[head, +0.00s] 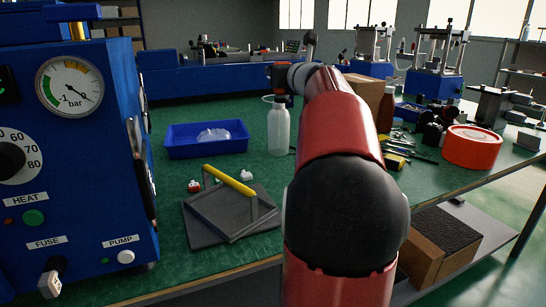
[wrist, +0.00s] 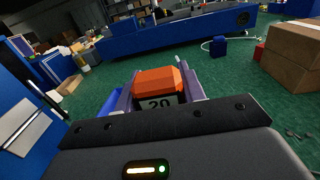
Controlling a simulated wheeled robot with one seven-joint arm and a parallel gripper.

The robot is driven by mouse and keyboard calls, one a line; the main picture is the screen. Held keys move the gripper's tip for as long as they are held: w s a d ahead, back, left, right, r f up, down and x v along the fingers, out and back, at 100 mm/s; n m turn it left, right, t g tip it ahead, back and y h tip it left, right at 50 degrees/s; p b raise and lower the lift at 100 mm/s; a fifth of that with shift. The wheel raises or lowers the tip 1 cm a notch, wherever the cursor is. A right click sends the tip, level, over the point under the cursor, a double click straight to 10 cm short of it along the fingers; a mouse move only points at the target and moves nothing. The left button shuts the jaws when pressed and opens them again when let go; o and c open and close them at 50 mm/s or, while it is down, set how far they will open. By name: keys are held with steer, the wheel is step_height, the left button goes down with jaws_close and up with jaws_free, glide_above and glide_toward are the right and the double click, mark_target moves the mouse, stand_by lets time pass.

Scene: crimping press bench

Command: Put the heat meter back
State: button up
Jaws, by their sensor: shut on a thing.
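My gripper (wrist: 158,90) is shut on an orange block-shaped device whose dark display reads "20", which I take to be the heat meter (wrist: 160,80). The device sits between the two purple-grey fingers, its display facing the wrist camera. In the head view my arm reaches away over the green bench, and the orange of the heat meter (head: 284,72) shows small at its far end. The arm's end hides most of the gripper there. The device looks held above the bench top. I cannot tell which spot is the meter's own place.
A white bottle (head: 279,128) stands just below the arm's end. A blue tray (head: 207,147) holds something clear. A grey plate fixture with a yellow handle (head: 230,180) lies nearer. A blue machine with a gauge (head: 70,87) is at left, and a red tape roll (head: 472,148) at right.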

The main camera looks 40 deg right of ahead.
step_height(320, 180, down, 20)
steer(key=shift+r+b, duration=0.15)
steer(key=shift+b, duration=0.55)
steer(key=o, duration=1.1)
steer(key=shift+s+r, duration=0.1)
steer(key=b+v, duration=0.1)
steer(key=v, duration=1.1)
